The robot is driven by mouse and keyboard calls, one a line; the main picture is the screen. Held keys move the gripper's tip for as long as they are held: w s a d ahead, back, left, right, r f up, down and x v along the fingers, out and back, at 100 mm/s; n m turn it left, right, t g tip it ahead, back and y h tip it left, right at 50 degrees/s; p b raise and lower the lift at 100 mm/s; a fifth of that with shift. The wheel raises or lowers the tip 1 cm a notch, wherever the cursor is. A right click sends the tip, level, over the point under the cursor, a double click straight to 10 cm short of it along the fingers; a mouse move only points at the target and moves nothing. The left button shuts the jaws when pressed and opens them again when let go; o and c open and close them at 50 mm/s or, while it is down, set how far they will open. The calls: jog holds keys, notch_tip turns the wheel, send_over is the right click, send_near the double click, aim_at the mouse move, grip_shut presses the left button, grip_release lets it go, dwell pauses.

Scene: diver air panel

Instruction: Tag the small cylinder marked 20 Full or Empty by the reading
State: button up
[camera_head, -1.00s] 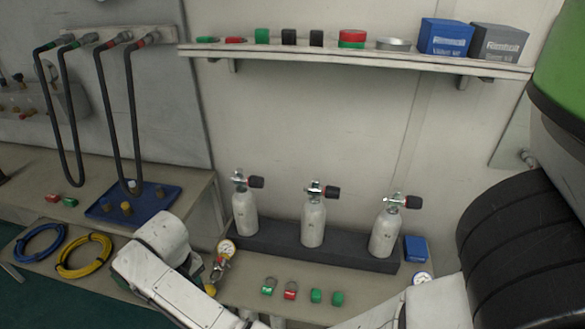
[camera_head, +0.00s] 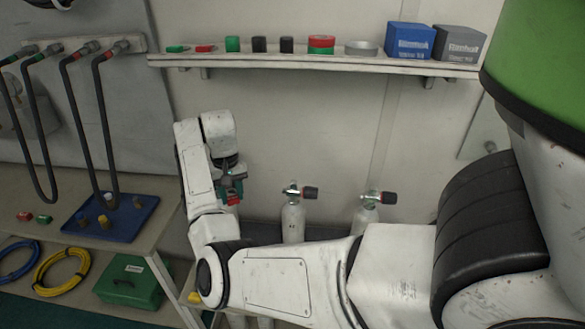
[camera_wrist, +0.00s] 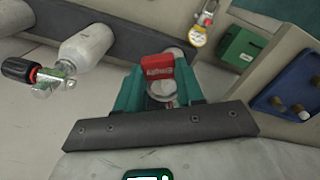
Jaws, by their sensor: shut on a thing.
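My gripper (camera_head: 231,186) is raised over the left end of the cylinder rack and shut on a red tag (camera_wrist: 158,66). The tag also shows in the head view (camera_head: 232,201); its lettering is too small to read. In the wrist view, a pale rounded thing lies behind and below the tag between the fingers, probably the left cylinder, mostly hidden. The middle cylinder (camera_head: 293,222) and right cylinder (camera_head: 365,218) stand upright with black-and-red knobs. One cylinder (camera_wrist: 85,45) shows beside my gripper in the wrist view. No 20 marking is legible. The yellow gauge (camera_wrist: 197,38) is too small to read.
A shelf (camera_head: 330,62) with caps, tape and boxes runs above. A blue tray (camera_head: 140,218), a green case (camera_head: 130,282) and coiled hoses (camera_head: 60,270) are at left. Black hoses (camera_head: 108,150) hang there. My arm hides the bench front.

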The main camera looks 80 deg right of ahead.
jog(key=s+d+r+m+p, duration=0.2)
jog(key=s+d+m, duration=0.4)
jog(key=s, duration=0.9)
jog(key=d+r, duration=0.1)
jog(key=d, duration=0.2)
jog(key=shift+s, duration=0.25)
jog(key=shift+f+b, duration=0.6)
jog(key=shift+f, duration=0.3)
jog(key=shift+f, duration=2.1)
dwell(1.4)
jog(key=o, duration=1.1)
